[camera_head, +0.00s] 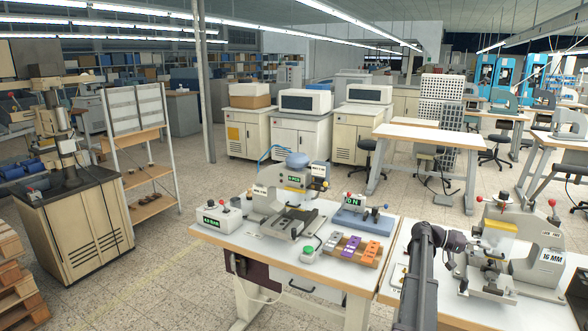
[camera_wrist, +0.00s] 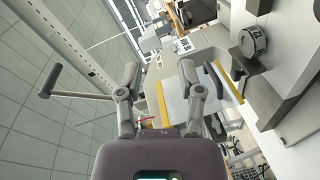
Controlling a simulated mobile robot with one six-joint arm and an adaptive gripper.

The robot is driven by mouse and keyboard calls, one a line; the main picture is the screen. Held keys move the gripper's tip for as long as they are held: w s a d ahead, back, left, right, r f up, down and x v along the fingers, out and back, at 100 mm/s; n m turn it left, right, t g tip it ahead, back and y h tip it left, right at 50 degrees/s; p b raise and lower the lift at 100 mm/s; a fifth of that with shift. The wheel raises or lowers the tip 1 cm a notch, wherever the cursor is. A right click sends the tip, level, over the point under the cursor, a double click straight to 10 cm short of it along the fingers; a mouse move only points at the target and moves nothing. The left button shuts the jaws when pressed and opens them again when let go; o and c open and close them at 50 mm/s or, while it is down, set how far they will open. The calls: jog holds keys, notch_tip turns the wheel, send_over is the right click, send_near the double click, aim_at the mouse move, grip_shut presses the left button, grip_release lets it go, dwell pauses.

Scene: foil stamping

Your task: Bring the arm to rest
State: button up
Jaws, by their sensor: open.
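My arm (camera_head: 418,285) rises from the lower right of the head view, in front of the right-hand table. Its dark wrist (camera_head: 452,241) is beside a cream press (camera_head: 541,238) labelled 16 MM. In the wrist view my gripper (camera_wrist: 158,72) shows both fingers spread apart, with nothing between them. In the head view the fingers are too small to make out clearly. The wrist view is tilted and shows part of a machine with a round dial (camera_wrist: 254,40) close on the right.
The left worktable (camera_head: 260,247) carries a foil stamping machine (camera_head: 293,190), a blue-based device (camera_head: 362,217), a wooden rack of coloured blocks (camera_head: 354,248) and a green button box (camera_head: 309,253). A lever with a dark knob (camera_wrist: 75,95) shows left of my gripper. Open floor (camera_head: 175,270) lies left of the tables.

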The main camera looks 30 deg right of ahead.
jog(key=w+a+f+n+t+y+b, duration=0.1)
jog(key=w+a+f+n+t+b, duration=0.15)
jog(key=w+a+f, duration=0.7)
jog(key=w+a+f+n+t+y+b, duration=0.15)
jog(key=w+a+t, duration=0.25)
jog(key=a, duration=1.1)
jog(key=w+a+f+n+t+b, duration=0.1)
jog(key=w+a+f+n+t, duration=0.2)
jog(key=w+a+f, duration=0.7)
jog(key=s+a+f+n+t+y+b, duration=0.1)
jog(key=s+a+n+y, duration=0.1)
jog(key=a, duration=1.1)
jog(key=s+a+f+n+t+y+b, duration=0.1)
jog(key=s+a+f+n+y+b, duration=0.15)
jog(key=a, duration=1.05)
jog(key=s+a+f+n+t+y+b, duration=0.1)
jog(key=s+a+n+t+y, duration=0.15)
jog(key=a, duration=1.15)
notch_tip(320, 180, up, 14)
jog(key=w+g+p, duration=0.1)
jog(key=p, duration=1.3)
jog(key=shift+d, duration=0.2)
